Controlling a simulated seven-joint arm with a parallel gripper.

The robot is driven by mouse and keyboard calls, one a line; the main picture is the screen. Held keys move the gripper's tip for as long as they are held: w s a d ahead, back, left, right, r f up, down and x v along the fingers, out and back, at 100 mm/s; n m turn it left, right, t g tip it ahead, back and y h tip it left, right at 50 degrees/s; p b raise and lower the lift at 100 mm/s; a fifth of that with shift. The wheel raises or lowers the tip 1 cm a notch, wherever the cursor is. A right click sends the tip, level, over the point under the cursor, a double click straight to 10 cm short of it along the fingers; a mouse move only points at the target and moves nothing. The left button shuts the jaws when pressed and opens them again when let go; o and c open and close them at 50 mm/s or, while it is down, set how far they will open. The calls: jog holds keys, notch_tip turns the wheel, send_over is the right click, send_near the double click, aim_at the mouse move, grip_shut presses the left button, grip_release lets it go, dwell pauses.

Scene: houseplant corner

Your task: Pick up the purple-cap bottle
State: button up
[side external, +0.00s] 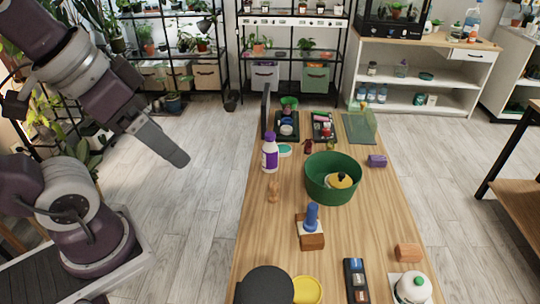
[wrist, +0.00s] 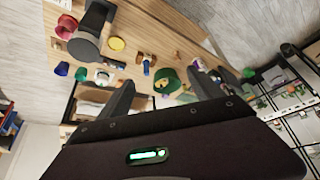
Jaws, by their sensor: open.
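The purple-cap bottle (side external: 270,152) stands upright on the left edge of the wooden table in the side view. It has a white body with a purple label. My gripper (side external: 178,158) hangs to the left of the table, over the floor, well apart from the bottle. In the wrist view my gripper (wrist: 162,90) shows its two fingers spread, with nothing held between them.
A large green pot (side external: 322,188) with a yellow-and-black thing inside stands right of the bottle. A small wooden figure (side external: 273,190) stands in front. A dark upright panel (side external: 265,110) and a teal-topped dish (side external: 285,150) are behind. A stamp-like blue object (side external: 311,217) stands nearer.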

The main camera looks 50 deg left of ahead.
notch_tip(320, 180, up, 3)
jog(key=t+y, duration=0.2)
jog(key=t, duration=0.9)
send_over(264, 158)
jog(key=s, duration=0.2)
jog(key=shift+n+t, duration=0.5)
jog(key=shift+t, duration=0.2)
jog(key=f, duration=3.6)
jog(key=shift+w+d+f, duration=0.1)
jog(key=shift+w, duration=0.25)
jog(key=w, duration=0.6)
jog(key=shift+w+a, duration=0.25)
jog(key=shift+w, duration=0.25)
grip_shut()
